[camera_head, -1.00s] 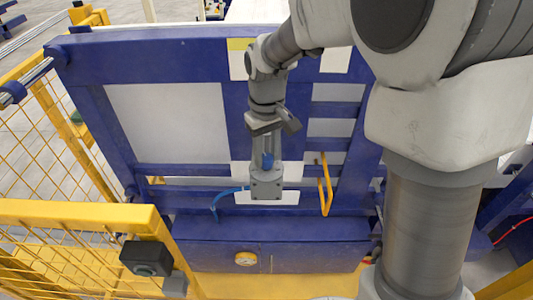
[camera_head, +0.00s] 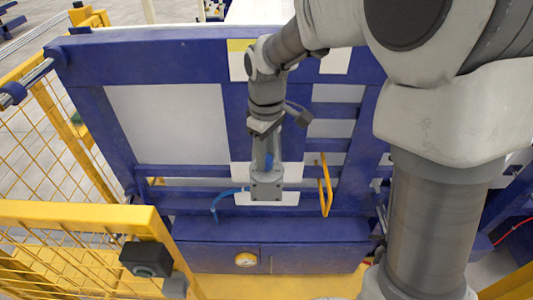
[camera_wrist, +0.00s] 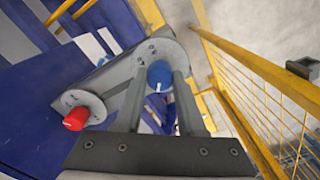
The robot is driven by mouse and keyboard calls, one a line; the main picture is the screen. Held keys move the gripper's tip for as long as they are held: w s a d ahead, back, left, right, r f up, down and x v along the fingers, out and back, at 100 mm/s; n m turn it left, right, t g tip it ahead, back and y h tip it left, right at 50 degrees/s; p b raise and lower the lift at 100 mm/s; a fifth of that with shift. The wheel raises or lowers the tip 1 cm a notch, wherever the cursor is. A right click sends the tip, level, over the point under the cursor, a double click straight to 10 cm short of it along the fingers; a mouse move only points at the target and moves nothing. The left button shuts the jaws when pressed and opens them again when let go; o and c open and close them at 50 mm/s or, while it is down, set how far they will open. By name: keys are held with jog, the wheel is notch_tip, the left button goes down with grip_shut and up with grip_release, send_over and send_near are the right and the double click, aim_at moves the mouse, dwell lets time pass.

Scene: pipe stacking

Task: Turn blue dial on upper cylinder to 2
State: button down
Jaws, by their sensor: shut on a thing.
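The blue dial (camera_wrist: 159,72) sits on the rounded end of a grey cylinder body (camera_wrist: 125,75) in the wrist view. It has a white pointer mark on its face. My gripper (camera_wrist: 161,80) is shut on the blue dial, with one finger on each side. No numbers are readable around it. A red dial (camera_wrist: 76,119) with a white mark stands on a round grey flange at lower left, apart from the fingers. In the head view my gripper (camera_head: 267,154) reaches down at the grey cylinder (camera_head: 266,187), and a small blue patch shows by the fingers.
A blue frame (camera_head: 150,50) with white panels stands behind the cylinder. A blue hose (camera_head: 225,193) and a yellow handle (camera_head: 325,185) flank the cylinder. Yellow mesh fencing (camera_head: 80,215) stands at left. A blue cabinet (camera_head: 220,257) lies below.

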aim_at(269, 159)
jog(key=shift+r, duration=0.1)
jog(key=c, duration=0.5)
grip_release()
notch_tip(269, 159, up, 17)
jog(key=shift+r, duration=0.2)
jog(key=s+d+f+m+t, duration=0.2)
jog(key=s+d+m, duration=0.3)
jog(key=s, duration=0.4)
jog(key=s+d+f+m+t, duration=0.2)
jog(key=s+d+m+t, duration=0.1)
jog(key=s+d+m, duration=0.2)
jog(key=s+d, duration=0.2)
jog(key=s, duration=0.1)
jog(key=shift+s+d+f+m+t, duration=0.3)
jog(key=shift+s+d+f, duration=0.05)
jog(key=shift+s+f, duration=0.05)
